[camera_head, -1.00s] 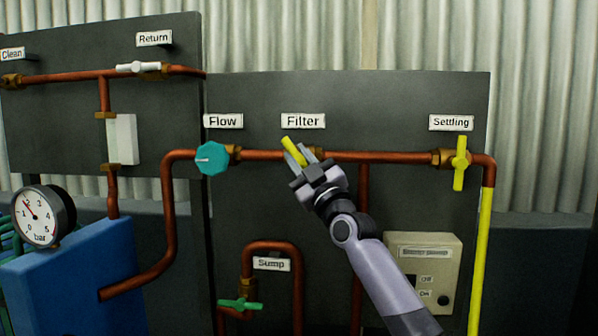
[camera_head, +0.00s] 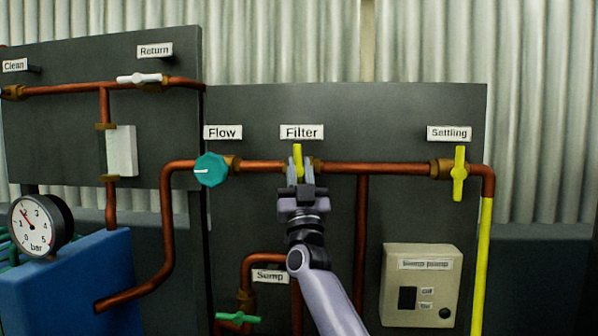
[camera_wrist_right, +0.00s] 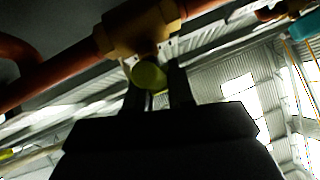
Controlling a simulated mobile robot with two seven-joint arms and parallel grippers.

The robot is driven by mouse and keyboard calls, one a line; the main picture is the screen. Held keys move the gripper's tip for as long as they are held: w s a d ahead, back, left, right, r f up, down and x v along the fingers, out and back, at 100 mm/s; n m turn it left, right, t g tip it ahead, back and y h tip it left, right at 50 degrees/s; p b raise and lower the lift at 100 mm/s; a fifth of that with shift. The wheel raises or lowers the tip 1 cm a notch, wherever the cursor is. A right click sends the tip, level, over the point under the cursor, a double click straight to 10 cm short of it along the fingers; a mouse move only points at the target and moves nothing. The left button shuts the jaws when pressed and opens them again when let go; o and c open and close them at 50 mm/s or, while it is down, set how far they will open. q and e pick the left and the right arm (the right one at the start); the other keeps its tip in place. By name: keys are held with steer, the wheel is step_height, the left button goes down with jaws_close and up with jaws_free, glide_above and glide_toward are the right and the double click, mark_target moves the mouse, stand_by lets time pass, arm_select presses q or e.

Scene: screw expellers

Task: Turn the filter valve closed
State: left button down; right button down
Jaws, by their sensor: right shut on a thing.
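The filter valve's yellow handle (camera_head: 297,157) stands upright, across the horizontal copper pipe, just under the white Filter label (camera_head: 301,132). My right gripper (camera_head: 302,168) comes up from below and is shut on this handle. In the right wrist view the yellow handle end (camera_wrist_right: 149,76) sits between the two dark fingers of the right gripper (camera_wrist_right: 158,88), with the brass valve body (camera_wrist_right: 138,28) behind it. The lower part of the handle is hidden by the gripper in the head view. My left gripper is not in view.
The teal Flow valve (camera_head: 211,169) is on the same pipe to the left. The yellow Settling valve (camera_head: 459,174) is upright at the right. A green Sump valve (camera_head: 238,318) and a beige switch box (camera_head: 421,285) are lower down. A pressure gauge (camera_head: 40,226) is at far left.

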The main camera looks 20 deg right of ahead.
steer(key=shift+f, duration=0.25)
steer(key=c, duration=1)
jaws_free()
steer(key=shift+c, duration=0.2)
steer(key=shift+r, duration=0.1)
steer(key=v, duration=0.7)
steer(key=shift+b, duration=0.3)
